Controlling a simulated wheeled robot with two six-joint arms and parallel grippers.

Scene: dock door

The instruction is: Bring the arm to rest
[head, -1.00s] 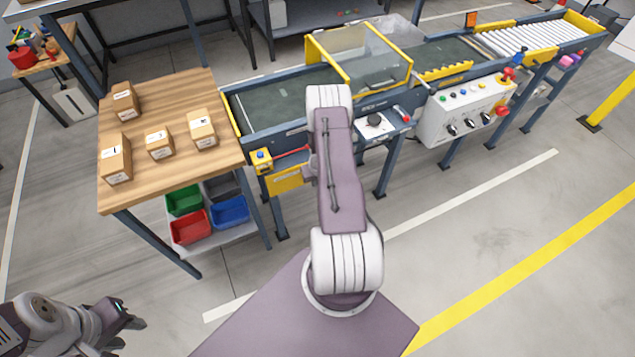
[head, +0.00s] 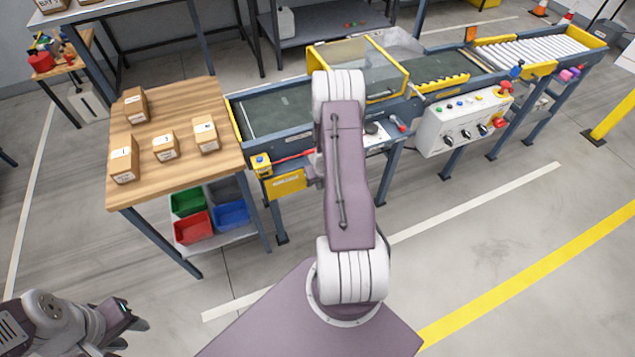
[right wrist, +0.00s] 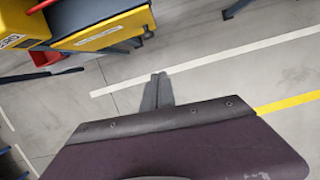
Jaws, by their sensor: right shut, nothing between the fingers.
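My right arm (head: 345,185) rises in the middle of the head view, in front of the conveyor. Its gripper is hidden there behind the arm links. In the right wrist view the right gripper (right wrist: 158,88) is shut and empty, its fingers together over bare grey floor. My left gripper (head: 132,328) is at the lower left of the head view, over the floor and clear of the table. Its fingers are small and partly hidden, so I cannot tell whether they are open.
A wooden table (head: 185,95) bears several cardboard boxes (head: 165,148). Coloured bins (head: 230,215) sit below it. The conveyor (head: 280,112) has a guard and a control box (head: 465,120). A yellow conveyor part (right wrist: 105,25) is near the right gripper. Floor at the right is clear.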

